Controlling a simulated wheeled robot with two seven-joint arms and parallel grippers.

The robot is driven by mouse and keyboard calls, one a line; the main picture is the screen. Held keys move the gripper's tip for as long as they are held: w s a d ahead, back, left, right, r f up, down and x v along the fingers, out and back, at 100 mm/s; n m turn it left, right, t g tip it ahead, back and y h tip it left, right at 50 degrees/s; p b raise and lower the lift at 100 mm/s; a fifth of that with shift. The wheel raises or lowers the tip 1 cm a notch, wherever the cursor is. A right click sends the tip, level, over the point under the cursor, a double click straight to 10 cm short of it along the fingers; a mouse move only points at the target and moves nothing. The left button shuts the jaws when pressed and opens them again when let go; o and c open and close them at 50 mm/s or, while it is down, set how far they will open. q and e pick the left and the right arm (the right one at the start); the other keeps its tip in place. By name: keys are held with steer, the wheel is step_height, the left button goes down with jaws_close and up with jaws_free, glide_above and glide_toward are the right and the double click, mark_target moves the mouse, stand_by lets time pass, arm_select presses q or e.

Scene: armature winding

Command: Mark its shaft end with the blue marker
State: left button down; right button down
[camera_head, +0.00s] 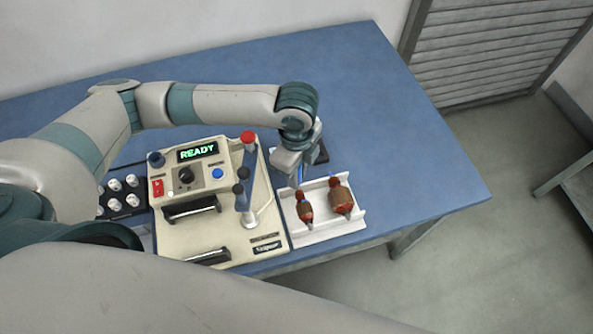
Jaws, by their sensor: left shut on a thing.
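My left gripper (297,168) points down over the back edge of a white tray (333,230). It is shut on the blue marker (300,175), of which only a thin blue piece shows below the fingers. Two armatures with copper-red windings lie side by side in the tray: the left armature (306,210) is right below the marker, and the right armature (342,198) is a little apart from it. The marker tip is at or close to the far shaft end of the left armature; I cannot tell if they touch. My right gripper is out of view.
A beige winding machine (235,240) with a lit READY display (197,152) and a red-topped post (248,138) stands left of the tray. A dark holder (321,156) sits behind the tray. The blue table (400,150) is clear on the right.

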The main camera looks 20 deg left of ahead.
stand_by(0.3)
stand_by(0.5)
arm_select(q)
steer(key=shift+f+p, duration=0.2)
steer(key=shift+p, duration=0.1)
stand_by(0.5)
steer(key=shift+f, duration=0.2)
stand_by(0.4)
stand_by(0.5)
stand_by(1.0)
steer(key=shift+s+f+p, duration=0.1)
steer(key=shift+p, duration=0.35)
stand_by(1.2)
stand_by(0.4)
stand_by(0.3)
